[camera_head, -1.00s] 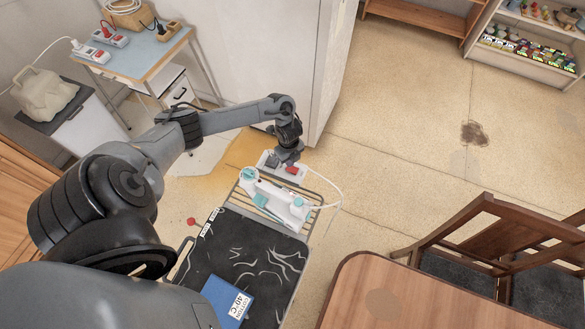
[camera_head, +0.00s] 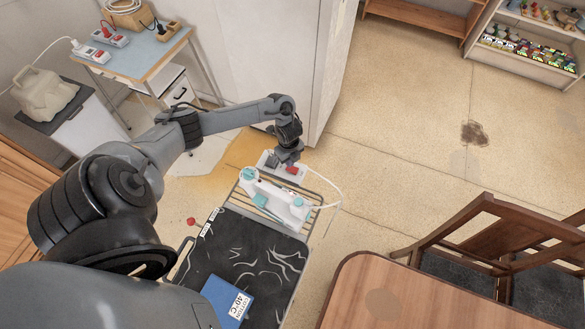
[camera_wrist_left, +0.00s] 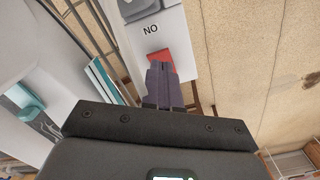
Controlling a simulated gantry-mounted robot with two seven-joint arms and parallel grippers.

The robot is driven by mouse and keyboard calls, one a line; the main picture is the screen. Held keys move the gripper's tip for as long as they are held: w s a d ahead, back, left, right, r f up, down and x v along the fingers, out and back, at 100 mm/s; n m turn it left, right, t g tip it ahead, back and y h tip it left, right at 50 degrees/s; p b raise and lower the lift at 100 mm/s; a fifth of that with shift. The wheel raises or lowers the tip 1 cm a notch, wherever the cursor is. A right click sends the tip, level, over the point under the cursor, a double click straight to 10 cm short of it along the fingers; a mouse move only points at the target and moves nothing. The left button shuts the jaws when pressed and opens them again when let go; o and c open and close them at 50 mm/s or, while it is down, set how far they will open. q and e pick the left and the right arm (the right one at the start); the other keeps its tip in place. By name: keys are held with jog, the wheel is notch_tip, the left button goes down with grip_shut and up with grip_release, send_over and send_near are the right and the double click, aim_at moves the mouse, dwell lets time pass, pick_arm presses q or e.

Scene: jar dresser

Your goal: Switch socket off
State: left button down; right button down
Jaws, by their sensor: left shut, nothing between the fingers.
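The white socket strip (camera_head: 268,160) lies at the far end of the ironing board, beyond the iron. It has a grey outlet and a red switch (camera_head: 292,170). In the left wrist view the red switch (camera_wrist_left: 160,58) shows with the letters "NO" beside it, upright in that picture. My left gripper (camera_head: 288,160) is shut and empty, pointing down over the strip. In the left wrist view its fingertips (camera_wrist_left: 161,68) overlap the near part of the red switch. I cannot tell whether they touch it. My right gripper is not in view.
A white and teal iron (camera_head: 275,201) lies on the board's wire rack next to the strip. A black board cover (camera_head: 240,258) carries a blue cotton label (camera_head: 224,297). A white cabinet (camera_head: 270,60) stands close behind my left arm.

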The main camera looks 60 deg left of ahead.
pick_arm(q)
jog(key=shift+f+b, duration=0.3)
jog(key=shift+f, duration=0.05)
jog(key=shift+f+b, duration=0.6)
jog(key=shift+f, duration=0.2)
dwell(0.4)
notch_tip(320, 180, up, 3)
jog(key=p, duration=0.3)
jog(key=shift+f, duration=0.1)
notch_tip(320, 180, up, 4)
jog(key=p, duration=0.4)
dwell(0.5)
